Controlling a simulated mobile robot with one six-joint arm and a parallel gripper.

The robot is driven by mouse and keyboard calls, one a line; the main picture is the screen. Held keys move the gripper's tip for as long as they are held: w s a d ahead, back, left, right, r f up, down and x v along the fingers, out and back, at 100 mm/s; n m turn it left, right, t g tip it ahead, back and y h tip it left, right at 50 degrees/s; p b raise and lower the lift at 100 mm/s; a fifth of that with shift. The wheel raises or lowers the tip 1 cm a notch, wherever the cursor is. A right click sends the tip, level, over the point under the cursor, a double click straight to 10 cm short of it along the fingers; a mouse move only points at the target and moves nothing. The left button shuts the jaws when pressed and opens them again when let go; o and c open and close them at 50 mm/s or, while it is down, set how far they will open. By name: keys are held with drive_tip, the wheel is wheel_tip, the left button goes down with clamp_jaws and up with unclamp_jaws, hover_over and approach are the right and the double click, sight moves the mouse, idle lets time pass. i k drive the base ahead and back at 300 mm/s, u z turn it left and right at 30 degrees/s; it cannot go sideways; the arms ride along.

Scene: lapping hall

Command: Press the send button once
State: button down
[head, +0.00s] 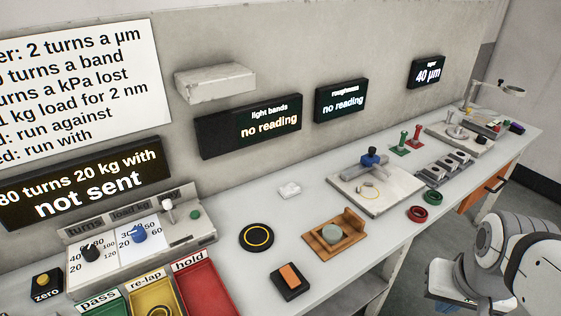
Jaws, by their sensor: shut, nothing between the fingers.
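A control panel (75,284) stands at the left of the bench, with a black knob (90,252) under "turns" and a blue knob (139,233) under "load kg". A white-headed lever (168,207) stands upright at its right part. A small green button (195,215) sits to the right of the lever; I can read no send label on it. The dark display (85,183) above the panel reads "80 turns 20 kg with" and "not sent". My gripper is not in view; only arm links show at the lower right, away from the panel.
A yellow zero button (42,280) is left of the panel. Pass (98,298), re-lap (148,284) and hold (190,262) trays lie in front. An orange switch (290,275) and a black ring-marked disc (257,238) are to the right. Bench surface between them is clear.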

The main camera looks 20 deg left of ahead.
sight(195, 215)
drive_tip(key=z, duration=0.15)
drive_tip(key=k, duration=0.75)
drive_tip(key=u, duration=1.5)
drive_tip(key=i, duration=1)
drive_tip(key=u, duration=0.05)
